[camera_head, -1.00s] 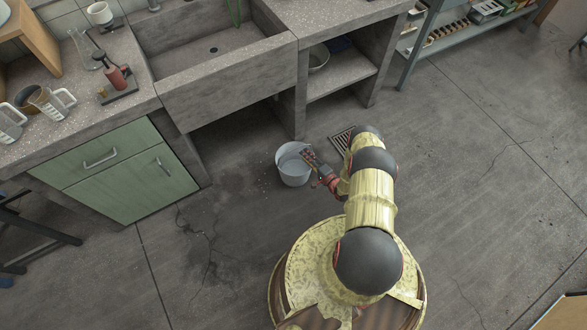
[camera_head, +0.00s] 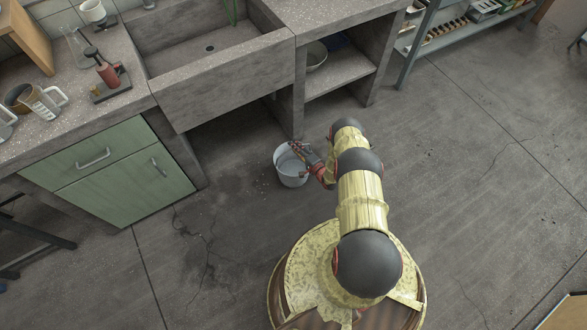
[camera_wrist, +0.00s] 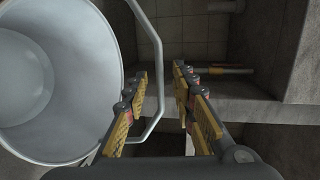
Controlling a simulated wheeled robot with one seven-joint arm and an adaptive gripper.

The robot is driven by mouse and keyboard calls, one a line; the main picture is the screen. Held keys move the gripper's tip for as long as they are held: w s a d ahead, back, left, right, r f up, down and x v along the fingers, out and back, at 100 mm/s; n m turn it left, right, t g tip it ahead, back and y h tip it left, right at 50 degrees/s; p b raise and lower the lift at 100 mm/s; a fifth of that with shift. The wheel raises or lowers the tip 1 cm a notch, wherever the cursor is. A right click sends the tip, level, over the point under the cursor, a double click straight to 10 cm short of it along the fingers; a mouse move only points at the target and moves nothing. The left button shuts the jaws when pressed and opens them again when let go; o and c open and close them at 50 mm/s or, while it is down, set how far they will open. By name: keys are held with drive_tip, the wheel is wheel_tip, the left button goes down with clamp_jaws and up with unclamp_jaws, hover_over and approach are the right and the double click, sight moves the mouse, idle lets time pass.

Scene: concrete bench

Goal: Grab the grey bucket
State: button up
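The grey bucket (camera_head: 289,172) stands upright on the floor in front of the sink bench in the head view. In the wrist view the bucket (camera_wrist: 50,85) fills the left side, its open mouth showing an empty pale inside. Its handle (camera_wrist: 156,45) is a bent bar that runs down between my two fingers. My gripper (camera_wrist: 160,72) is open, with the left finger between the bucket wall and the handle and the right finger beyond the handle. A gap shows between the handle and the right finger. In the head view my gripper (camera_head: 304,150) is at the bucket's right rim.
The concrete sink (camera_head: 220,85) and its open shelf unit (camera_head: 340,72) rise just behind the bucket. A green cabinet (camera_head: 125,175) stands to the left. A metal shelf rack (camera_head: 465,35) is at the back right.

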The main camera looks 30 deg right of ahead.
drive_tip(key=shift+c, duration=1.2)
clamp_jaws()
